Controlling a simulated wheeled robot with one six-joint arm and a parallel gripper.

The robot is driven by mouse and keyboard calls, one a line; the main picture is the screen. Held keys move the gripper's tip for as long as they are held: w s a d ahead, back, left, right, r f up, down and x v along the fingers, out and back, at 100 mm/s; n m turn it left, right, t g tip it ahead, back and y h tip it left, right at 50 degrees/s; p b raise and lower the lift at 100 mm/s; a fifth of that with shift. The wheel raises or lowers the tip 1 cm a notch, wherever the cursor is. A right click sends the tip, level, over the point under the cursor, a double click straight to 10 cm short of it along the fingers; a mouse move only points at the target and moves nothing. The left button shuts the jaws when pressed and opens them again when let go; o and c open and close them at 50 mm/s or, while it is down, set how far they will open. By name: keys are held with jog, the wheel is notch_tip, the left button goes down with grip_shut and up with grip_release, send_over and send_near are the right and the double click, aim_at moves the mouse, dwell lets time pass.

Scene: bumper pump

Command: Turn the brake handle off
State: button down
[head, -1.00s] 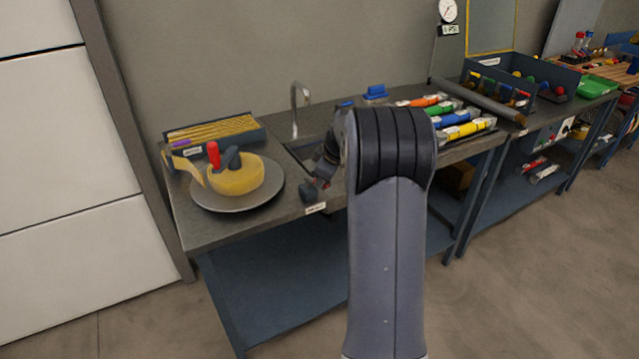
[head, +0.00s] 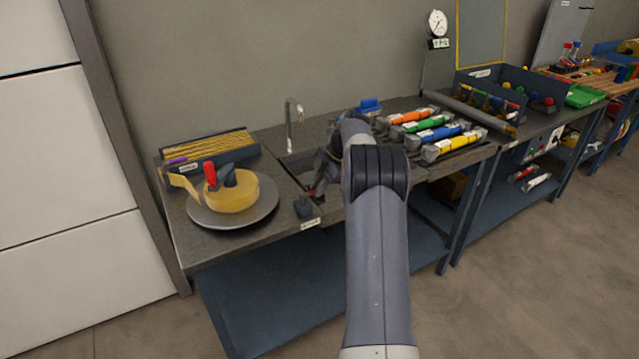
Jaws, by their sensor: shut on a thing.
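A small dark block (head: 303,208), which I take for the brake handle's mount, sits at the bench's front edge above a white label. My gripper (head: 314,191) reaches down just right of and behind this block, with a small red part at its tips. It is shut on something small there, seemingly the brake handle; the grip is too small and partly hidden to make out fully. A round grey plate (head: 228,219) to the left carries a yellow wheel-like piece (head: 238,194) with a red upright grip and a dark lever on top.
A tray of yellow rods (head: 215,150) stands behind the plate. A tap (head: 290,121) rises behind a sink near my arm. Several coloured cylinders (head: 440,131) lie to the right, and a dark divided bin (head: 497,91) stands beyond. The floor in front is clear.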

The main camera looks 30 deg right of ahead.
jog(key=shift+w+n+p, duration=0.25)
jog(key=shift+n+p, duration=0.1)
jog(key=shift+n, duration=0.25)
jog(key=shift+g, duration=0.3)
jog(key=c, duration=1.4)
grip_release()
jog(key=shift+d, duration=0.1)
jog(key=v, duration=1)
jog(key=shift+d+r, duration=0.25)
jog(key=shift+r, duration=0.05)
